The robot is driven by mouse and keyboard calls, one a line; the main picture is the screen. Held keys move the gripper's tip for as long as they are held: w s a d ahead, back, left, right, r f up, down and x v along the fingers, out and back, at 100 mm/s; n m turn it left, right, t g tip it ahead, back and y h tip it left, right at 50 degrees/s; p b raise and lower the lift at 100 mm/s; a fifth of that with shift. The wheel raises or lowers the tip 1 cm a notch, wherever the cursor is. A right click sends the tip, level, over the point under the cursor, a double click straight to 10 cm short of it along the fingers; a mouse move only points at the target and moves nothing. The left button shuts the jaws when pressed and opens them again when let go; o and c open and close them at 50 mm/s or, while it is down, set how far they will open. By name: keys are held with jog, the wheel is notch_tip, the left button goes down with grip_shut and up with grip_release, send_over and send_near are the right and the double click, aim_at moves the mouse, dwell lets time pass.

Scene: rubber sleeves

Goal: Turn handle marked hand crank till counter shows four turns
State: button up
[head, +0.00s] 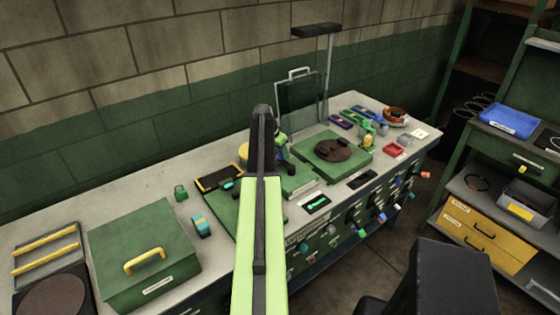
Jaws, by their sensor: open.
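My arm reaches up the middle of the head view, over the long workbench (150,190). My gripper (288,165) is a small dark shape at its far end, partly hidden behind the arm. It is open, with nothing seen in it, above the green boxes. Several dark handles and coloured knobs (380,205) line the bench's front panel, right of my arm. A round dark disc (333,150) sits on a green box (358,165) beyond my gripper. Labels are too small to read, so I cannot tell which handle is the hand crank. No counter reading is legible.
A green lidded box (145,245) with a yellow handle stands on the bench at left. A clear upright panel (300,98) stands at the back. A shelf with yellow drawers (485,235) is at right. Dark floor (400,225) lies between bench and shelf.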

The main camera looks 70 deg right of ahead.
grip_shut()
dwell(0.3)
jog(key=shift+w, duration=0.1)
dwell(1.0)
